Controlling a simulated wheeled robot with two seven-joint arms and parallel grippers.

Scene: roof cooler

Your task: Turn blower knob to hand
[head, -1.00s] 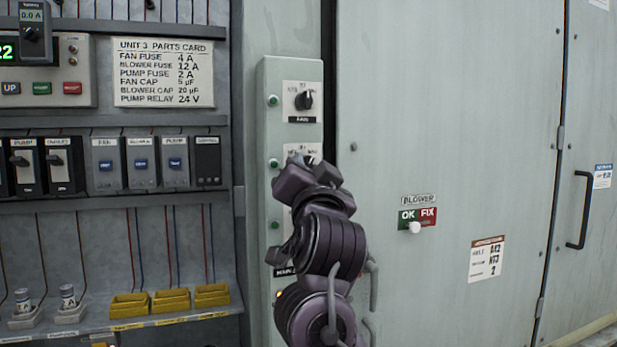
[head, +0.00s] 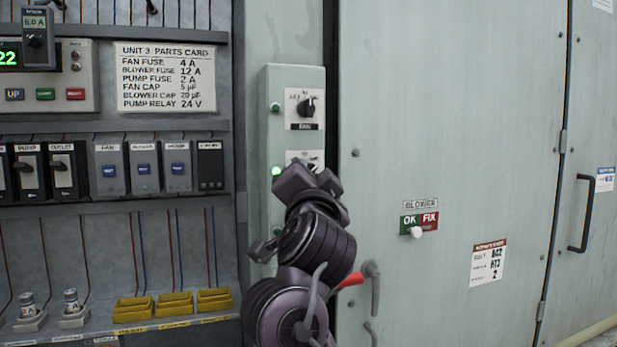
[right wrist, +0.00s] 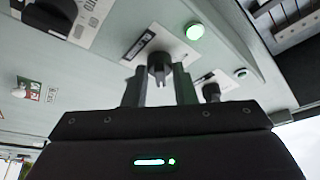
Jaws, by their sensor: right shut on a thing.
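The middle knob (head: 313,166) on the narrow green control panel (head: 291,90) is dark and partly hidden behind my right gripper (head: 316,178). The right wrist view shows this knob (right wrist: 160,66) between the two fingers of the right gripper (right wrist: 161,82), which is shut on it. The pointer's exact position is hard to read. A green lamp (head: 277,171) beside the knob is lit; it also shows bright in the right wrist view (right wrist: 194,31). My left gripper is not in view.
An upper knob (head: 307,107) sits above on the same panel. A BLOWER OK/FIX sign (head: 419,221) with a white slider is on the large door to the right. Shelves with switches and yellow bins (head: 174,304) are at left. A red-tipped handle (head: 349,280) is behind my arm.

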